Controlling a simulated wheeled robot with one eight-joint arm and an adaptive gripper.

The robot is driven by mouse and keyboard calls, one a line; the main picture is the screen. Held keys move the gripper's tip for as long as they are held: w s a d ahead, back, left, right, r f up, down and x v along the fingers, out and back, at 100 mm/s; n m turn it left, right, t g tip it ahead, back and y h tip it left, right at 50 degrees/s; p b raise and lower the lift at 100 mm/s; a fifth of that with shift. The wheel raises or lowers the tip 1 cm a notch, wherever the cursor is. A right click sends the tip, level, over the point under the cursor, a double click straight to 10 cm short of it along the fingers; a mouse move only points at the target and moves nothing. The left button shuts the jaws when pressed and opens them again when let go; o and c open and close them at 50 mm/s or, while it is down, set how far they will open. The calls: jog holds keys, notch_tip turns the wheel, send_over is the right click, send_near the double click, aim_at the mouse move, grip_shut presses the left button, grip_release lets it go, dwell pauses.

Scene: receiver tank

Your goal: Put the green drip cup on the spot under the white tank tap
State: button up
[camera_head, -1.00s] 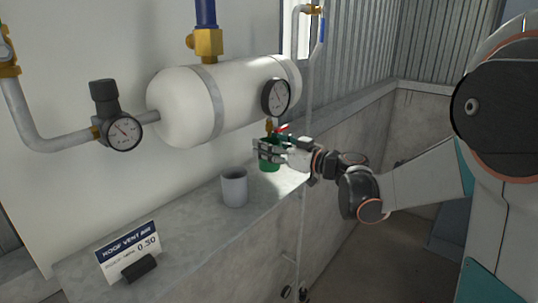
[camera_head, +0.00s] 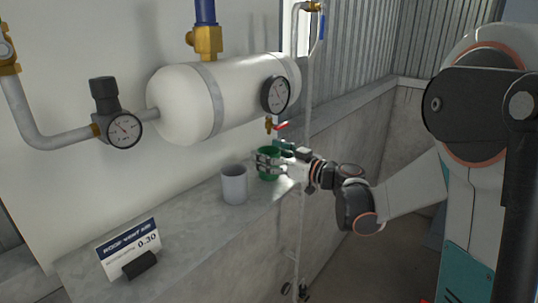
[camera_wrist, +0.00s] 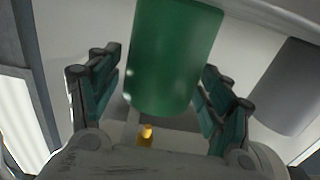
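The green drip cup (camera_head: 268,177) stands on the grey ledge, just below the tap in the head view. The brass tap (camera_head: 268,125) with its red handle (camera_head: 281,127) hangs under the white tank (camera_head: 180,105). My gripper (camera_head: 270,161) is around the cup from the right, with fingers on both sides of it. In the wrist view the green cup (camera_wrist: 172,55) fills the space between the teal finger pads (camera_wrist: 160,95). A narrow gap shows at the left pad, and the fingers look spread. The spot under the cup is hidden.
A grey cup (camera_head: 234,186) stands on the ledge (camera_head: 190,235) left of the green one; it shows at the right of the wrist view (camera_wrist: 290,88). A sign (camera_head: 130,250) stands at the near left. A thin vertical pipe (camera_head: 303,210) runs by the ledge's edge.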

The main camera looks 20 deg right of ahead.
jog(key=shift+r, duration=0.1)
jog(key=shift+s+d+r, duration=0.1)
jog(key=b+v, duration=0.1)
jog(key=v, duration=1)
jog(key=shift+s+d, duration=0.2)
jog(key=shift+s, duration=0.15)
jog(key=shift+c, duration=0.2)
dwell(1.3)
